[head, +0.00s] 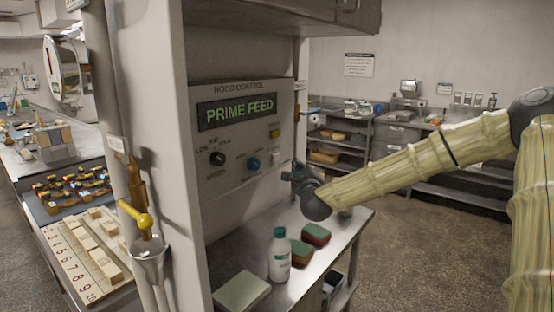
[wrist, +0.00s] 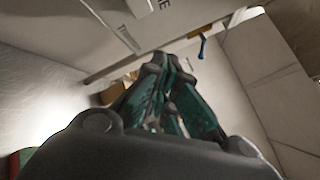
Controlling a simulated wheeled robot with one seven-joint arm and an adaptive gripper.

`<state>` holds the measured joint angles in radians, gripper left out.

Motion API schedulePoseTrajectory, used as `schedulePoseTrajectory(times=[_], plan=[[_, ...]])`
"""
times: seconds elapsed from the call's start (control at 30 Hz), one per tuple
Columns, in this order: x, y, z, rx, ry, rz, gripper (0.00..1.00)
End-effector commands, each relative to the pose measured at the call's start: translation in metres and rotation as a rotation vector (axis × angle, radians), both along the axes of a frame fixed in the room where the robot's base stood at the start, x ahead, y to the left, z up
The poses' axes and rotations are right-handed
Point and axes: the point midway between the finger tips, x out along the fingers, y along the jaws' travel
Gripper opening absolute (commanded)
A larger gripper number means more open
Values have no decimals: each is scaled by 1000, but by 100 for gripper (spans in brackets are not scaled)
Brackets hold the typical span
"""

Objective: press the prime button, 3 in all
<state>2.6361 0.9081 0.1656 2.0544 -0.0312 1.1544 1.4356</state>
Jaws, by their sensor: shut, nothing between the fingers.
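The hood control panel (head: 238,125) is on the side wall, and its display (head: 237,111) reads PRIME FEED in green. Under the display are a yellow button (head: 274,133), a black knob (head: 217,158), a blue knob (head: 253,164) and a small pale switch (head: 274,156). The small labels are too blurred to tell which control is the prime button. My gripper (head: 287,176) is shut and empty, at the panel's lower right edge. In the wrist view my gripper's fingers (wrist: 164,72) are together and point towards the panel.
Below the panel, a metal counter (head: 330,232) holds a white bottle (head: 279,256), two sponges (head: 316,234) and a pale green block (head: 241,291). Shelves (head: 340,140) stand at the back; open floor lies to the right.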

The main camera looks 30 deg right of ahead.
Motion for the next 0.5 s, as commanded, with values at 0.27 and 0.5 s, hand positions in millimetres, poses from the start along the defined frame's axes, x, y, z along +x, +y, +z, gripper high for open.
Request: schedulePoseTrajectory(times=[0.27,0.5], plan=[[0,0,0,-8,2,0,0],[-2,-4,2,-192,39,-18,0]])
